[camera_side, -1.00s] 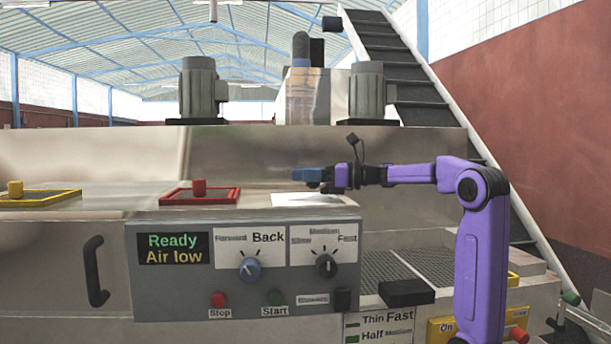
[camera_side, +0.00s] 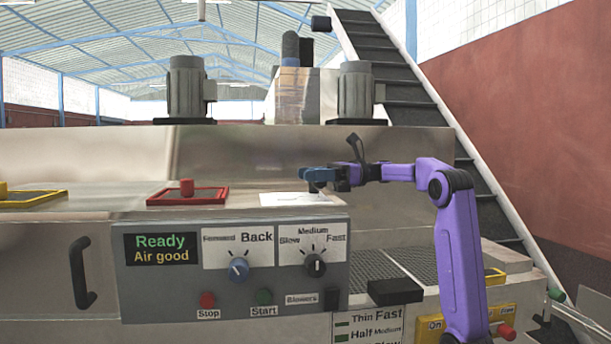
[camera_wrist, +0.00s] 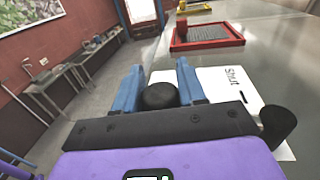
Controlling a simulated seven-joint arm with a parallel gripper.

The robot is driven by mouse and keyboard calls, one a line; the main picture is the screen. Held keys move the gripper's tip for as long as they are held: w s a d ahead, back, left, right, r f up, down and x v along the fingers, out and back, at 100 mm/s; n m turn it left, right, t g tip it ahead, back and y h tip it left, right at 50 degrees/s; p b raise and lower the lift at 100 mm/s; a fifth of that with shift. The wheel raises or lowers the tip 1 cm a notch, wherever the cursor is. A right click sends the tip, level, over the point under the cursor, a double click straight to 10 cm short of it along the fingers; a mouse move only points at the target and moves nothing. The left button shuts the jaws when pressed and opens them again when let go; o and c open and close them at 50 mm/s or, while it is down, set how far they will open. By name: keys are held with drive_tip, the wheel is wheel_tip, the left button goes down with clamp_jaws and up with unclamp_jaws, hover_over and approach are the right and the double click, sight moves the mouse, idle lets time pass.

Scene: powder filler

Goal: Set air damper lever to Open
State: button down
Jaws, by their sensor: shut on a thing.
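The lever's round black knob (camera_wrist: 160,96) sits between the two blue fingers of my gripper (camera_wrist: 158,75) in the wrist view. My gripper is shut on it. The white damper plate (camera_wrist: 222,85) beside the fingers carries the word "Shut"; any other wording is hidden or unreadable. In the side view my gripper (camera_side: 317,175) is just above the right part of the white plate (camera_side: 285,200), on top of the machine. The knob is hidden by the fingers there. The display (camera_side: 161,248) reads "Ready" and "Air good".
A red-framed hatch (camera_side: 187,200) with a red knob lies left of the plate, and a yellow-framed one (camera_side: 35,200) farther left. The control panel (camera_side: 235,305) with dials and buttons is below in front. A steel wall (camera_side: 240,165) rises behind.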

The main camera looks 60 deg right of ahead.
drive_tip(key=shift+s+d+n+g+y, duration=0.2)
drive_tip(key=shift+s+n+g+y, duration=0.1)
drive_tip(key=shift+n+g, duration=0.15)
drive_tip(key=c, duration=0.7)
unclamp_jaws()
drive_tip(key=shift+c, duration=0.2)
drive_tip(key=v, duration=1.2)
